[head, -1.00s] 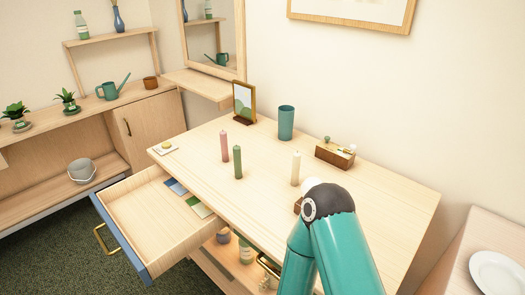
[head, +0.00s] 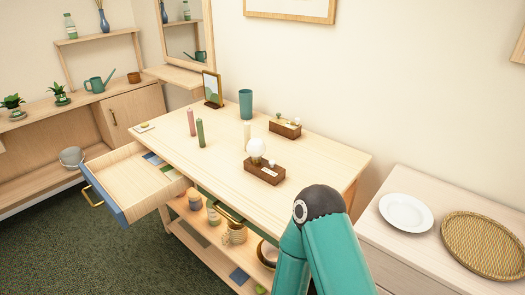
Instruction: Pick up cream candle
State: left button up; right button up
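The cream candle (head: 247,134) stands upright on the wooden table (head: 228,178), partly hidden at its lower part by a round white bulb in front of it. A pink candle (head: 191,122) and a green candle (head: 200,133) stand to its left. One teal arm of mine comes in from the bottom right, well to the right of and nearer than the candle. Neither gripper shows in the head view.
A wooden box with the white bulb (head: 265,174) sits just in front of the candle. Another box (head: 285,128), a teal cup (head: 246,103) and a picture frame (head: 212,90) stand behind. A drawer (head: 130,182) is open at left. A white plate (head: 405,213) lies right.

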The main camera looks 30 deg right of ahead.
aim_at(247, 129)
jog(key=u, duration=0.3)
jog(key=i, duration=1.35)
jog(key=z, duration=0.65)
